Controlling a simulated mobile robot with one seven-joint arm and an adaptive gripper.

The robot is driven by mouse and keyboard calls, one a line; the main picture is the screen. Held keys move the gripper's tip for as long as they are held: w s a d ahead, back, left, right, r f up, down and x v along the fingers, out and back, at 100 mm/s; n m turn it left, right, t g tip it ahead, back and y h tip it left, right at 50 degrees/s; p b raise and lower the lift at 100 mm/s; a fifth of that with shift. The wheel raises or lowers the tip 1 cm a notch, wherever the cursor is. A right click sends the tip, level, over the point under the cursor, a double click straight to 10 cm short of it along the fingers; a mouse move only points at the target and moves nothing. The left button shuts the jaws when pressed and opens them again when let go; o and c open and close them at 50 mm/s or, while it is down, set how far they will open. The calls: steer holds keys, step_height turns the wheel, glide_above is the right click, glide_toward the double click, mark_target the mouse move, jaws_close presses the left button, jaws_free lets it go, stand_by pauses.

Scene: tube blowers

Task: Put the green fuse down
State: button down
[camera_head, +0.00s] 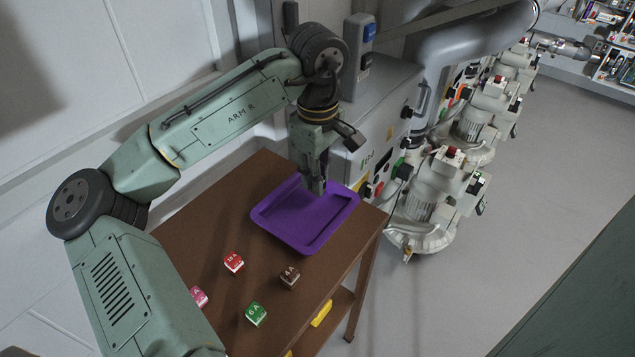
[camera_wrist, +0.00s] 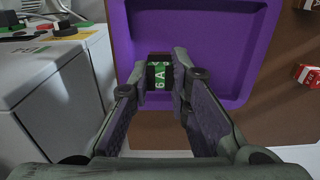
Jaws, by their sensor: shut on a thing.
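My gripper (camera_head: 316,187) is over the back part of the purple tray (camera_head: 300,230), pointing down. In the wrist view its fingers (camera_wrist: 160,82) are closed on a green fuse (camera_wrist: 158,72) marked 6A. The purple tray (camera_wrist: 205,30) lies behind the fuse in that view. I cannot tell whether the fuse touches the tray floor. The held fuse is hidden by the fingers in the head view. Another green fuse (camera_head: 256,313) marked 6 A sits on the brown table.
The brown table (camera_head: 195,235) also bears a red fuse (camera_head: 233,262), a brown fuse (camera_head: 289,276) and a pink fuse (camera_head: 199,296). Grey machine cabinets (camera_head: 385,100) stand right behind the tray. The tray's middle and front are empty.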

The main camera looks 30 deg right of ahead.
step_height(320, 180, down, 3)
steer(key=c, duration=1.8)
jaws_free()
step_height(320, 180, up, 12)
steer(key=shift+r+b, duration=0.1)
steer(key=shift+b, duration=0.2)
